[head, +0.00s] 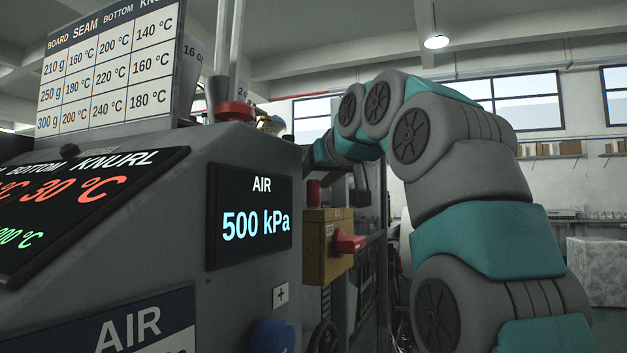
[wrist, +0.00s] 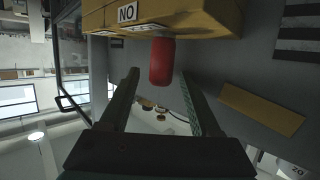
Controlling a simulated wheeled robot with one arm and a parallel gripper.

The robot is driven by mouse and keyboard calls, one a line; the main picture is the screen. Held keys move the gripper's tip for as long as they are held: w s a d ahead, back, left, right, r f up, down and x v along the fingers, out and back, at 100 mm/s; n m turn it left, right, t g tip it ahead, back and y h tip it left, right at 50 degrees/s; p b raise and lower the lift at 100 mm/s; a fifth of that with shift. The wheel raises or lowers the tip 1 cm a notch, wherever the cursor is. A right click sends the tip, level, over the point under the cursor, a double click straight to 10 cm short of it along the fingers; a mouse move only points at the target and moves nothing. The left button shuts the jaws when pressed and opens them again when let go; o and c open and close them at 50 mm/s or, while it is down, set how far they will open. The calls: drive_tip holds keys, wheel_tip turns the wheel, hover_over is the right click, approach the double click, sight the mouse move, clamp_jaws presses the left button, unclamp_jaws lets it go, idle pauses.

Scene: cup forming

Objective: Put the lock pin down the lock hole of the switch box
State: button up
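The yellow switch box (head: 325,247) is fixed to the machine's side in the head view, with a red handle (head: 349,243) on its front. A red cylinder (head: 313,194), which looks like the lock pin, shows upright just above the box. In the wrist view, which is upside down, the red cylinder (wrist: 162,62) is at the edge of the yellow box (wrist: 200,14). My gripper (wrist: 159,70) has its fingers on either side of the cylinder, with a gap visible on both sides. The lock hole is not visible, and I cannot tell how deep the cylinder sits.
The grey machine body, with an air pressure display (head: 249,220) reading 500 kPa, stands left of the box. A black handwheel (head: 324,338) is below the box. A flat yellowish bar (wrist: 262,108) is on the machine's side in the wrist view.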

drive_tip(key=shift+s, duration=0.1)
drive_tip(key=v, duration=0.7)
drive_tip(key=shift+s+d, duration=0.2)
drive_tip(key=shift+s, duration=0.05)
idle(0.7)
